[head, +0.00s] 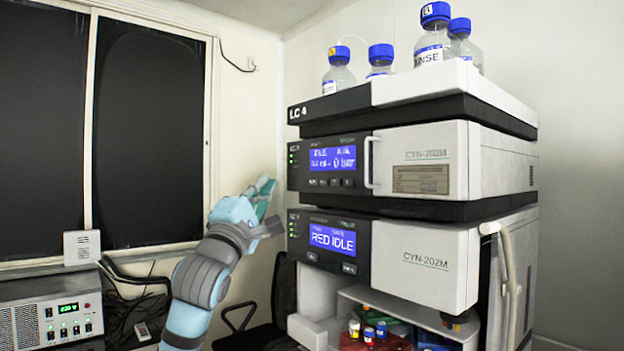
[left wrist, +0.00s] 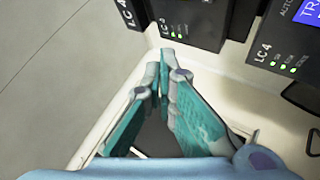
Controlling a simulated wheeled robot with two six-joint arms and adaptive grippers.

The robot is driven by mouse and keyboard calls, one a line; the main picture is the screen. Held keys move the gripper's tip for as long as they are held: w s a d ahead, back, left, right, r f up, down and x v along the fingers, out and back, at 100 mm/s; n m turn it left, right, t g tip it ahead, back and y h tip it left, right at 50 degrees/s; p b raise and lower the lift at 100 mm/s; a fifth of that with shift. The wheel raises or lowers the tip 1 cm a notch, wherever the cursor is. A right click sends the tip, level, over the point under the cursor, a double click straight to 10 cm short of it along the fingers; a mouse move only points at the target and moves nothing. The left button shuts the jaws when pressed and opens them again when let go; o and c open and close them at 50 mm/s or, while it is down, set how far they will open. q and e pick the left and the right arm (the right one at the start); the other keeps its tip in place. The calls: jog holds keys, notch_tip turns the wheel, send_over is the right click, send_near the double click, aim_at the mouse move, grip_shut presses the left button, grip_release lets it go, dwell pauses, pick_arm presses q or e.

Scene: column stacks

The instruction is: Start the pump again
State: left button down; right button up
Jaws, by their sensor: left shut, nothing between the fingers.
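The LC 4 stack stands right of centre in the head view. Its upper module (head: 420,158) has a lit blue display (head: 332,159) that seems to show an idle state and a zero reading; the small text is blurred. A row of small buttons (head: 330,182) lies below that display. My left gripper (head: 264,190) is shut and empty, just left of the stack's front, apart from the buttons. In the left wrist view its teal fingers (left wrist: 160,72) meet at the tips. My right gripper is out of view.
Several blue-capped bottles (head: 432,45) stand on top of the stack. An open bay (head: 400,305) below holds small coloured-cap vials. A white handle (head: 371,165) sticks out from the upper module. The left wrist view also shows an LC 3 unit (left wrist: 185,22).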

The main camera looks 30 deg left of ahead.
aim_at(314, 182)
pick_arm(q)
jog(key=w+d+p, duration=0.2)
jog(key=w+p, duration=0.1)
jog(key=w, duration=0.4)
jog(key=shift+w+p, duration=0.15)
jog(key=shift+p, duration=0.25)
jog(key=shift+d, duration=0.1)
dwell(0.9)
jog(key=shift+w+d, duration=0.15)
jog(key=shift+w, duration=0.25)
jog(key=shift+w, duration=0.35)
dwell(0.7)
jog(key=shift+s+b, duration=0.75)
jog(key=shift+s, duration=0.05)
